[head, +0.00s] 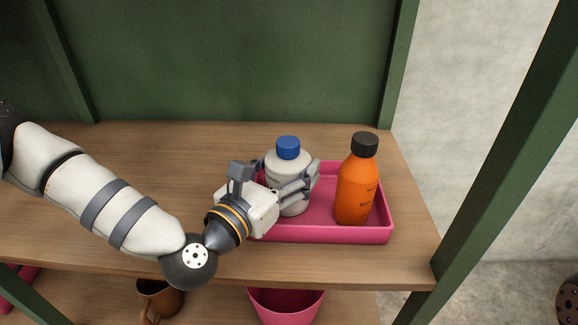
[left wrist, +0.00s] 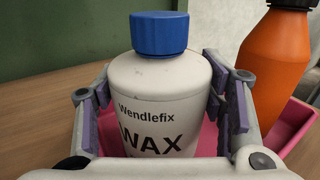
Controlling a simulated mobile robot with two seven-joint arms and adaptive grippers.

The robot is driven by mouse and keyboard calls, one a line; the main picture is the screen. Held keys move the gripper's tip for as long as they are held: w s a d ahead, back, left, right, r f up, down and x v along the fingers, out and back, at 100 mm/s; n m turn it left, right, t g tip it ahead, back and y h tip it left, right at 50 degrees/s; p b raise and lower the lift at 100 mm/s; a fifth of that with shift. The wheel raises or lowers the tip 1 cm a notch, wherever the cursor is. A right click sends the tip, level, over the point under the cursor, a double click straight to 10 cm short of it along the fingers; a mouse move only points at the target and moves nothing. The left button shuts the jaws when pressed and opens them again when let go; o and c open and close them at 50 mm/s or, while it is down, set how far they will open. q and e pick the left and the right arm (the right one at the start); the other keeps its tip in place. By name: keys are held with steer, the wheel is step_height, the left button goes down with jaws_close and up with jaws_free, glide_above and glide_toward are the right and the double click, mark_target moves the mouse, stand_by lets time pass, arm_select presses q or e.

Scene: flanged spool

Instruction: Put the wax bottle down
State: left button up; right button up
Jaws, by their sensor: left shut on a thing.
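The wax bottle is white with a blue cap (head: 288,165). It stands upright over the left part of a pink tray (head: 330,236) on the wooden shelf. In the left wrist view the bottle (left wrist: 160,100) fills the middle, its label reading "Wendlefix WAX". My left gripper (head: 290,187) is shut on the bottle, with fingers on both sides of its body. The bottle's base is hidden by the gripper and the tray wall, so I cannot tell whether it touches the tray floor. My right gripper is not in view.
An orange bottle with a black cap (head: 356,185) stands in the tray, right of the wax bottle. Green posts (head: 490,165) and a back panel (head: 230,60) bound the shelf. The shelf left of the tray is bare behind my arm. A brown mug (head: 157,298) and pink bin (head: 286,305) are below.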

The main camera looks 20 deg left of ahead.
mark_target(275, 179)
arm_select(q)
steer(key=o, duration=1.6)
steer(key=shift+s+r, duration=0.1)
steer(key=shift+r, duration=0.15)
steer(key=v, duration=0.5)
steer(key=shift+s+f, duration=0.1)
steer(key=shift+f, duration=0.1)
steer(key=p+v, duration=0.1)
steer(key=v, duration=0.2)
steer(key=p+v, duration=0.2)
steer(key=v, duration=0.1)
steer(key=shift+s+a+r, duration=0.1)
steer(key=shift+s+r, duration=0.1)
steer(key=shift+s, duration=0.1)
steer(key=shift+f, duration=0.2)
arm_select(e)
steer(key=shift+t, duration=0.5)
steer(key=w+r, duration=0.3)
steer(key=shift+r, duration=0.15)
